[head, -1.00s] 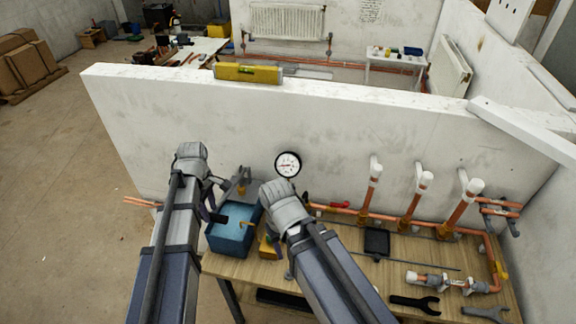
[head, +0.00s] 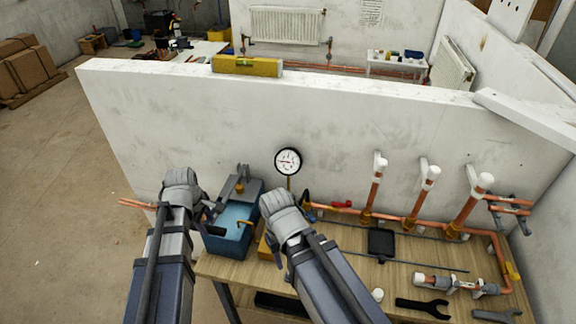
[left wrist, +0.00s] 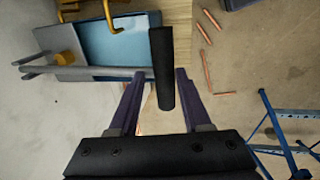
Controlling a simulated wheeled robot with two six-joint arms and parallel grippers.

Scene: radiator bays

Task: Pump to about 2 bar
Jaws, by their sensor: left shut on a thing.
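The test pump is a blue tank (head: 232,222) on the left end of the bench. A grey lever (left wrist: 95,73) crosses it in the left wrist view and ends in a black grip (left wrist: 162,72). My left gripper (head: 212,218) is shut on this grip beside the tank; the fingers (left wrist: 160,98) stand either side of it. The round white pressure gauge (head: 288,162) stands upright before the white wall. Its needle points roughly left, but its numbers are too small to read. My right gripper's wrist (head: 284,215) is right of the tank; its fingertips are hidden.
Copper pipes with white caps (head: 380,165) rise right of the gauge. A yellow level (head: 246,66) rests on the low wall.

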